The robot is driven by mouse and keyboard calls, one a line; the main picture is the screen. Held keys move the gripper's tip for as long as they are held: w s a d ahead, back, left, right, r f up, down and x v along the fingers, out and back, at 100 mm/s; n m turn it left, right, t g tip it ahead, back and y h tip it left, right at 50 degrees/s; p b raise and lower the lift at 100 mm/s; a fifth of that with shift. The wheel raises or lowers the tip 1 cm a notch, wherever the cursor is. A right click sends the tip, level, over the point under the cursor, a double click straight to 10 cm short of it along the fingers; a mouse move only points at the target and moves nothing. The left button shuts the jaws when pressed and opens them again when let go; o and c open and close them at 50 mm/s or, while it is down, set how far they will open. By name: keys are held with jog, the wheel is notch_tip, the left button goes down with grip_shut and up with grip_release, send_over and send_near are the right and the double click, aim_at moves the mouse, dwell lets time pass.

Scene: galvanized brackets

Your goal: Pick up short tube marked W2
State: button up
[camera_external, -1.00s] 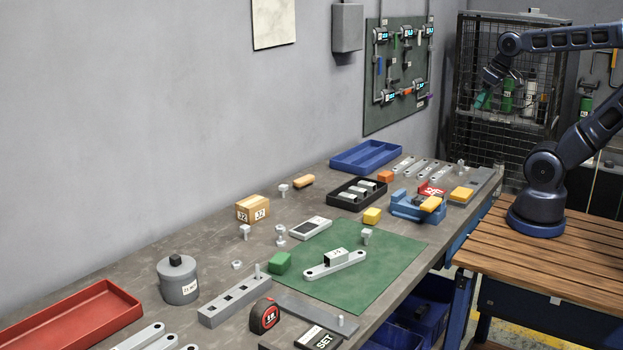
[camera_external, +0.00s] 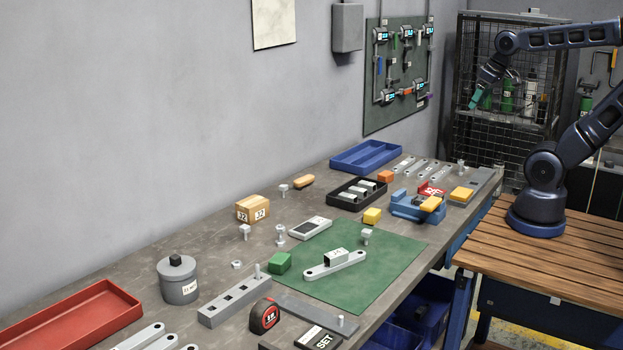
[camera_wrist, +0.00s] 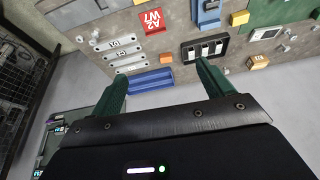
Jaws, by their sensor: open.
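Short light-grey tubes (camera_external: 366,188) lie side by side in a black tray (camera_external: 336,200) on the bench; no W2 mark is readable on them. In the wrist view, the tubes (camera_wrist: 205,49) and their black tray (camera_wrist: 225,40) are just beyond my right finger. A grey square tube piece (camera_external: 335,257) sits on a long link on the green mat; its mark is too small to read. My gripper (camera_external: 475,100) is high past the bench's far end, well apart from the tubes. In the wrist view, its green fingers (camera_wrist: 162,70) are spread, with nothing between them.
A blue tray (camera_external: 366,157) lies behind the black tray, towards the wall. A red card (camera_wrist: 153,20) with white letters shows in the wrist view.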

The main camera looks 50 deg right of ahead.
jog(key=w+a+m+g, duration=0.1)
jog(key=w+a+m, duration=0.35)
jog(key=w, duration=0.65)
jog(key=m+g, duration=0.4)
jog(key=m, duration=0.9)
send_over(348, 195)
jog(key=f, duration=2.8)
jog(key=shift+s+a+f, duration=0.2)
jog(key=shift+s+f, duration=0.15)
jog(key=shift+s, duration=0.05)
jog(key=shift+w+d+f, duration=0.1)
jog(key=shift+w+f, duration=0.1)
jog(key=shift+f, duration=1.1)
jog(key=shift+w+f, duration=0.15)
jog(key=shift+f, duration=1.1)
jog(key=c, duration=1.1)
